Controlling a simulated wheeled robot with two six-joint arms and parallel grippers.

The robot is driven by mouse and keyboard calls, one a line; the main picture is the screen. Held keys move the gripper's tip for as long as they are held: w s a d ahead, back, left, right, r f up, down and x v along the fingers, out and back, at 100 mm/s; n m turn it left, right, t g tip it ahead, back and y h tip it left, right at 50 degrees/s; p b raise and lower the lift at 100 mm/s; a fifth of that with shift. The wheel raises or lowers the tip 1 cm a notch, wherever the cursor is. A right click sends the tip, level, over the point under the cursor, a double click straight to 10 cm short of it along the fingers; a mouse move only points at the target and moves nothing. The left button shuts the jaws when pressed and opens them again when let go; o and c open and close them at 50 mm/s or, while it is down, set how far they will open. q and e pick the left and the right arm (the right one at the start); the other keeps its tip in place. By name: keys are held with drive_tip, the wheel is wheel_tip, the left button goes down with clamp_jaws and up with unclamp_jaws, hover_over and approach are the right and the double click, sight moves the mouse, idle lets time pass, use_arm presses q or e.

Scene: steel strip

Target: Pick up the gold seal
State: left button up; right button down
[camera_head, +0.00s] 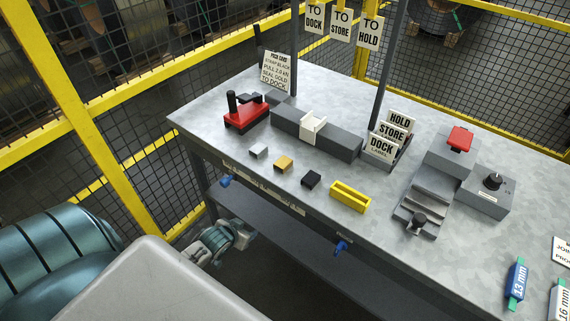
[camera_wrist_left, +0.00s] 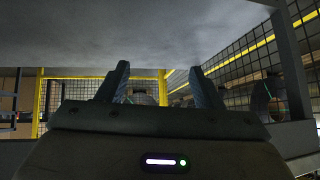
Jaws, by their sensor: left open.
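The gold seal (camera_head: 283,164) is a small gold block on the grey bench top (camera_head: 215,99), near its front edge. It stands between a silver block (camera_head: 258,151) and a black block (camera_head: 311,179), apart from both. My left gripper (camera_head: 240,236) is low in front of the bench, below the top's front edge and clear of the seal. In the left wrist view its two fingers (camera_wrist_left: 158,90) are spread with nothing between them. The seal does not show in the wrist view. My right gripper is not in view.
A yellow tray (camera_head: 350,197) sits right of the blocks. Behind are a red-based tool (camera_head: 246,115), a long grey fixture (camera_head: 340,142) and a label rack (camera_head: 382,158). A lower shelf (camera_head: 300,232) runs under the bench top. Yellow-framed mesh fencing (camera_head: 98,160) stands left and behind.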

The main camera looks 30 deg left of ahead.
use_arm(q)
drive_tip(key=w+d+r+t, duration=0.1)
drive_tip(key=r, duration=0.6)
drive_tip(key=w+d+r+t+h, duration=0.1)
drive_tip(key=w+d+r, duration=0.1)
drive_tip(key=r, duration=0.5)
drive_tip(key=w+d+r+m+t, duration=0.1)
drive_tip(key=d+r, duration=0.1)
drive_tip(key=r, duration=0.5)
drive_tip(key=shift+w+h, duration=0.2)
drive_tip(key=shift+h, duration=0.2)
drive_tip(key=t, duration=0.2)
approach(286, 159)
drive_tip(key=w, duration=0.2)
drive_tip(key=w+f, duration=0.1)
drive_tip(key=shift+a+h, duration=0.3)
drive_tip(key=shift+h, duration=0.1)
drive_tip(key=shift+w+d+f, duration=0.1)
drive_tip(key=shift+w+f, duration=0.1)
drive_tip(key=shift+w, duration=0.2)
drive_tip(key=shift+w+f+p, duration=0.15)
drive_tip(key=shift+w+p, duration=0.3)
drive_tip(key=shift+w, duration=0.1)
drive_tip(key=p+x, duration=0.1)
drive_tip(key=x, duration=0.2)
drive_tip(key=shift+w+d, duration=0.1)
drive_tip(key=shift+w, duration=0.1)
drive_tip(key=shift+w+f, duration=0.35)
drive_tip(key=shift+w, duration=0.05)
drive_tip(key=shift+s, duration=0.1)
